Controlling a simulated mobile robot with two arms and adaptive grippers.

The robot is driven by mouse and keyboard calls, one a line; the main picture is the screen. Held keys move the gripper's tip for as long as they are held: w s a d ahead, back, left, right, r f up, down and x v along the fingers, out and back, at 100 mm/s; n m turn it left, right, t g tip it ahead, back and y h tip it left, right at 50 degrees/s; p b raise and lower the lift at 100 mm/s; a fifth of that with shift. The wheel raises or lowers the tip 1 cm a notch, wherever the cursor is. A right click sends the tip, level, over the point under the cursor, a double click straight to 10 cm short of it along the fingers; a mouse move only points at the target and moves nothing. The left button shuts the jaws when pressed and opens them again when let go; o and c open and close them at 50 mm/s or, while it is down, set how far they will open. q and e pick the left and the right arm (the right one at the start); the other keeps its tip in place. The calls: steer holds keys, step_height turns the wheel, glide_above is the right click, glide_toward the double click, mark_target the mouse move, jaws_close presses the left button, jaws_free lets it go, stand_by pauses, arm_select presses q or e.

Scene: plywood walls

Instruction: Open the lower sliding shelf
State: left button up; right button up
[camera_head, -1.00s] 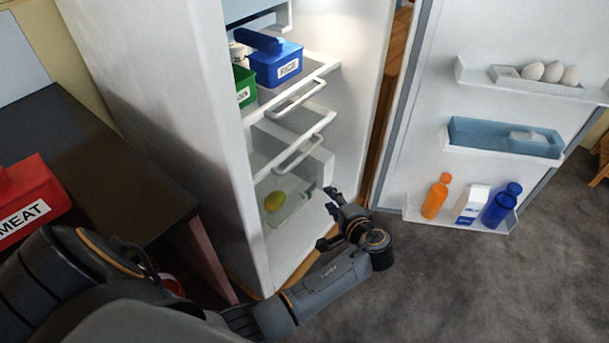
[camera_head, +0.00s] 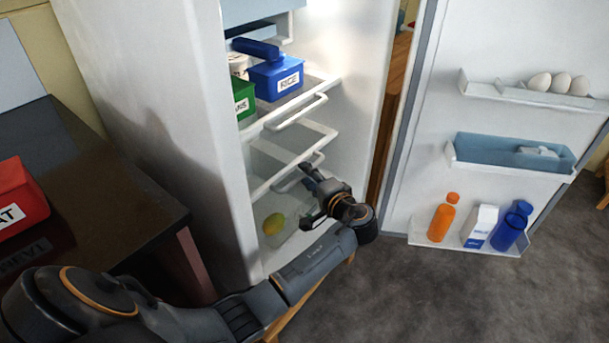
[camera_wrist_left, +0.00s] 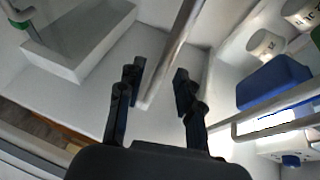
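The fridge stands open with two sliding shelves. The lower sliding shelf (camera_head: 295,140) is a white frame with a glassy panel, below the upper shelf. Its bar handle (camera_head: 284,186) is partly hidden behind my left gripper (camera_head: 309,194), which is at the front of the fridge. In the left wrist view, my left gripper (camera_wrist_left: 159,78) is open, with a pale handle bar (camera_wrist_left: 172,55) running between its two fingers. I cannot tell if a finger touches the bar. My right gripper is not in view.
The upper shelf (camera_head: 322,84) holds a blue rice box (camera_head: 276,77) and a green box (camera_head: 244,98). A yellow-green fruit (camera_head: 273,224) lies in the fridge bottom. The open door (camera_head: 430,120) with bottles stands at right, a dark table (camera_head: 90,185) at left.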

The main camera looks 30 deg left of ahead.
arm_select(q)
steer(key=shift+x, duration=1.1)
jaws_close()
